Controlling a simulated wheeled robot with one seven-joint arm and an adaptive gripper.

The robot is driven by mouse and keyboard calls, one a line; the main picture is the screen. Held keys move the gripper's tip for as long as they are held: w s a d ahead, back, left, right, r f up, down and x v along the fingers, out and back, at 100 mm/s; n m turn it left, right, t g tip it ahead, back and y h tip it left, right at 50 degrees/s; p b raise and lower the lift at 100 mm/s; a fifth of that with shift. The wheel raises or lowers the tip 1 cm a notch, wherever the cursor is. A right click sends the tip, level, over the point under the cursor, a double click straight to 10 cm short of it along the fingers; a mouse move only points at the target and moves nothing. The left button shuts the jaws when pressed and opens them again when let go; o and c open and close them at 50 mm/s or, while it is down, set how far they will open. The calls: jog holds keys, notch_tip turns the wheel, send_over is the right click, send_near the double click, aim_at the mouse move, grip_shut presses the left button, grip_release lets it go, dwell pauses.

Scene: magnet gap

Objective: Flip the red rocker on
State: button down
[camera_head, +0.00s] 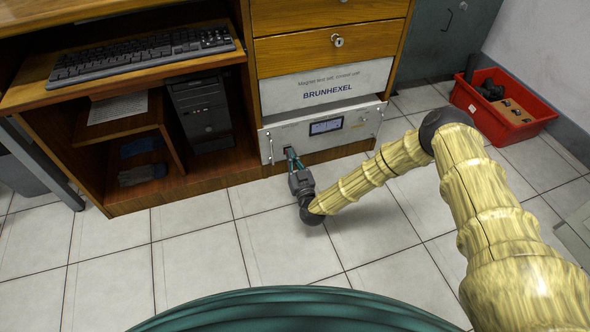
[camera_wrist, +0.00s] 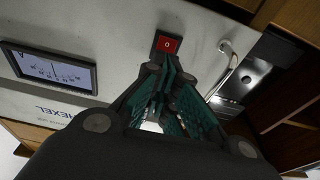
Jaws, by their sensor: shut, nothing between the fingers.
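The red rocker (camera_wrist: 167,45) sits in a dark frame on the grey power unit panel, with a white "0" mark facing the wrist camera. The panel (camera_head: 358,124) is low in the wooden cabinet in the head view, where my gripper hides the rocker. My gripper (camera_head: 290,152) points at the left part of this panel. In the wrist view its teal fingers (camera_wrist: 168,67) come together just below the rocker and overlap its lower edge. They are shut and empty. I cannot tell whether the tips touch the rocker.
A metal handle (camera_wrist: 229,68) stands out close beside the rocker. A display (camera_head: 326,127) is on the panel's middle. Left are a computer tower (camera_head: 200,108) and a keyboard (camera_head: 140,56) in the desk. A red crate (camera_head: 535,123) stands at the right. The tiled floor in front is clear.

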jog(key=shift+w+a+r, duration=0.1)
jog(key=shift+w+a, duration=0.05)
jog(key=shift+w, duration=0.4)
jog(key=shift+r, duration=0.15)
